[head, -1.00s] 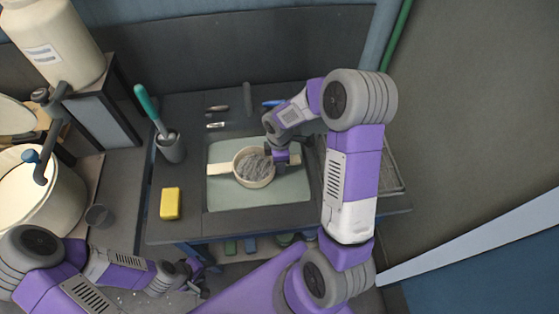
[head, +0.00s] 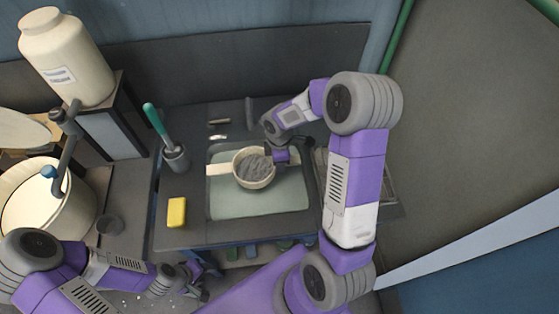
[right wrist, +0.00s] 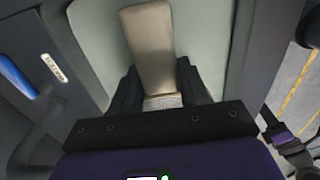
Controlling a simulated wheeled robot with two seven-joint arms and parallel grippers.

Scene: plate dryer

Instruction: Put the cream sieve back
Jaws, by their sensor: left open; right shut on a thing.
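The cream sieve (head: 241,178) is a round cream bowl shape with grey mesh inside and a cream bar at its left. It shows over the pale green panel (head: 285,201) of the dark worktop; I cannot tell whether it touches it. My right gripper (head: 280,156) is at its right side. In the right wrist view, a cream bar of the sieve (right wrist: 148,40) runs up from between the shut fingers (right wrist: 161,92). My left gripper (head: 200,283) is open and empty at the lower left, in front of the worktop and away from the sieve.
A yellow block (head: 177,212) lies left of the panel. A grey cup (head: 176,158) with a teal-handled tool stands behind it. A rack (head: 388,193) is at the right, partly behind my right arm. A large cream jar (head: 68,62) and pot (head: 50,216) stand left.

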